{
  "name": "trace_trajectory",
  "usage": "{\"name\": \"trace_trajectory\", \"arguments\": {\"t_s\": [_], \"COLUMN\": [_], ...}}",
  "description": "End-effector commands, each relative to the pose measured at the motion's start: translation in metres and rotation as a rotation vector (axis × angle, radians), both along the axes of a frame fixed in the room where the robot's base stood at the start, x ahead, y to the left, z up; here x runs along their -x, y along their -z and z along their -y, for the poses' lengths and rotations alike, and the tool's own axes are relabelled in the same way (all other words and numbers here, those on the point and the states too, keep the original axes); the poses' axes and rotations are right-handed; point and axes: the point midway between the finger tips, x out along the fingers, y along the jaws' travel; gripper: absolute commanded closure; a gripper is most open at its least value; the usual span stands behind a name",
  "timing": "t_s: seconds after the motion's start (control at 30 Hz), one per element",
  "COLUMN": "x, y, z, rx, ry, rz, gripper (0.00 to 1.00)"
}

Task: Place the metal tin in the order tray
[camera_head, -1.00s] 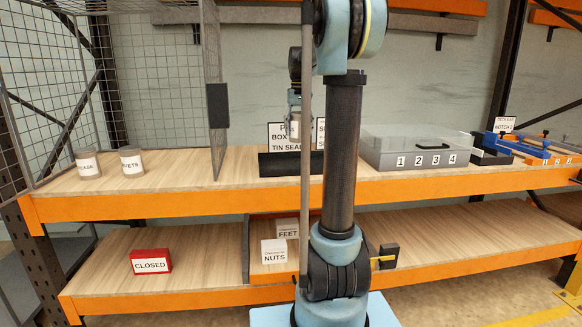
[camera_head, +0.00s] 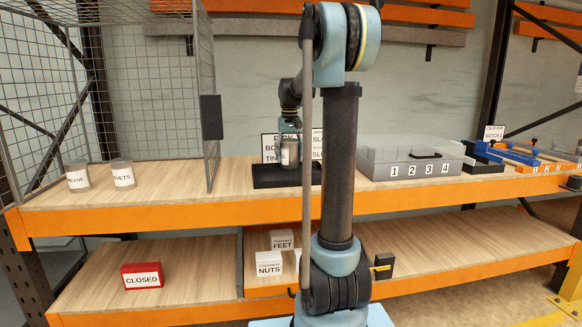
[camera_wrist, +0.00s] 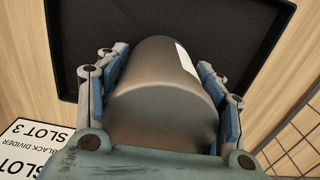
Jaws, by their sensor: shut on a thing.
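The metal tin (camera_wrist: 160,90) is a grey cylinder with a white label edge, held between the two fingers of my gripper (camera_wrist: 163,85) in the wrist view. In the head view my gripper (camera_head: 289,138) holds the tin (camera_head: 289,153) upright in front of a sign. The black order tray (camera_head: 285,178) is on the upper shelf below it, partly hidden by my arm. In the wrist view the dark tray (camera_wrist: 70,40) lies beyond the tin, with its floor empty where visible. I cannot tell whether the tin touches the tray.
A grey case numbered 1 to 4 (camera_head: 412,163) stands right of the tray. A slot sign (camera_wrist: 40,150) is close beside my gripper. The lower shelf holds boxes and a red CLOSED block (camera_head: 142,276).

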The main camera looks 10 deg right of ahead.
Motion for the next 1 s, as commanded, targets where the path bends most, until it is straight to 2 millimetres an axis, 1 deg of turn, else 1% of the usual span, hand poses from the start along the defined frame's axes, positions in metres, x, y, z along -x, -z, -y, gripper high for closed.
{"name": "trace_trajectory", "arguments": {"t_s": [0.2, 0.27, 0.33, 0.5, 0.53, 0.6, 1.0], "x": [0.000, 0.000, 0.000, 0.000, 0.000, 0.000, 0.000], "y": [0.028, 0.034, 0.037, 0.037, 0.037, 0.037, 0.035], "z": [0.000, 0.000, 0.000, 0.001, 0.001, 0.001, 0.002], "rx": [0.000, 0.000, 0.000, 0.000, 0.000, 0.000, 0.000], "ry": [0.000, 0.001, 0.001, 0.001, 0.001, 0.001, 0.002], "rz": [0.000, 0.000, 0.000, 0.000, 0.000, 0.000, 0.000], "gripper": [0.91, 0.91, 0.91, 0.91, 0.32, 0.18, 0.18]}}
